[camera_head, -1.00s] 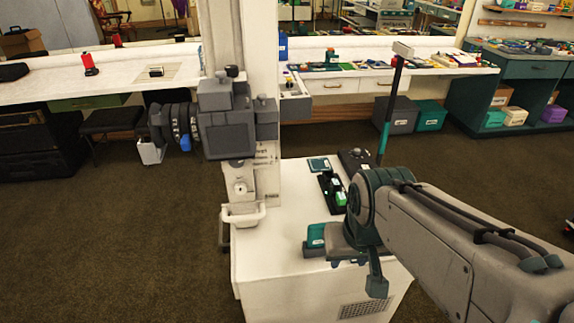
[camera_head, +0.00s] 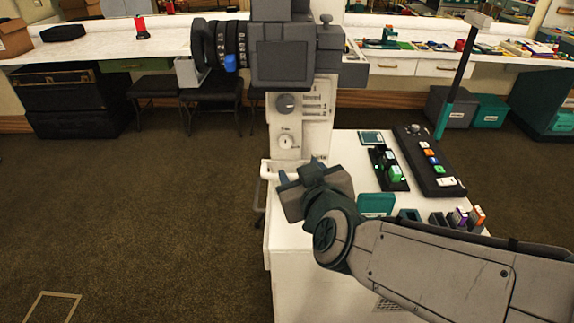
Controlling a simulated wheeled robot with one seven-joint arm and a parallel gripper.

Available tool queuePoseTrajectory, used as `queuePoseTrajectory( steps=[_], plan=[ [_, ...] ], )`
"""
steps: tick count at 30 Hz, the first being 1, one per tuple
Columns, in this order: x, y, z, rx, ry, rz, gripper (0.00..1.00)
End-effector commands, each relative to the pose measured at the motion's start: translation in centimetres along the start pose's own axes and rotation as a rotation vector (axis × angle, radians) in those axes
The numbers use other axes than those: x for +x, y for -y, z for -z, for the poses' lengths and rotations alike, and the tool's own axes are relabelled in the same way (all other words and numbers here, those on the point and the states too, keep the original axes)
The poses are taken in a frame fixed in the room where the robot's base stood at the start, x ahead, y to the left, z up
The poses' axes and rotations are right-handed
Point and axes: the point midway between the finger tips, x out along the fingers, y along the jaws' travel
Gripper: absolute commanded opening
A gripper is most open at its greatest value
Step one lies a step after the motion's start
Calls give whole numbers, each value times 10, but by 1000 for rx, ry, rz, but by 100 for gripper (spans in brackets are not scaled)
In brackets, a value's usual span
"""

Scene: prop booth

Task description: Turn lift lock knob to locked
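A white panel on the front of the column carries a dark round knob (camera_head: 286,104) and, below it, a pale round dial (camera_head: 286,141) with small markings. The lettering is too small to read, so I cannot tell which one is the lift lock or how it is set. My gripper (camera_head: 300,172) is just below the panel, near the white handle bar, and apart from both knobs. Its two fingertips look spread, with nothing between them.
A white handle bar (camera_head: 268,170) sticks out under the panel. A grey boxy unit with a dark screen (camera_head: 283,61) overhangs it. To the right, the white cabinet top (camera_head: 345,150) holds a black button console (camera_head: 429,160) and small coloured items. Carpet is open at left.

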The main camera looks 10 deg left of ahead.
Motion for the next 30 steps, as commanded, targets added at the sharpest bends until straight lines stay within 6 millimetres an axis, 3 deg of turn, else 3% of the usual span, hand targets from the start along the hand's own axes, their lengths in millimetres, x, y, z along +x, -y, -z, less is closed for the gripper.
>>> queuePoseTrajectory(
  steps=[1, 3, 10, 17, 30],
  plan=[
    [4, 15, -11, -32, -45, -19, 49],
    [4, 24, -12, -77, -103, -71, 49],
    [-8, 38, -20, -193, -190, -234, 49],
    [-13, 38, -20, -233, -202, -298, 49],
    [20, 26, -6, -235, -200, -302, 49]
  ],
)
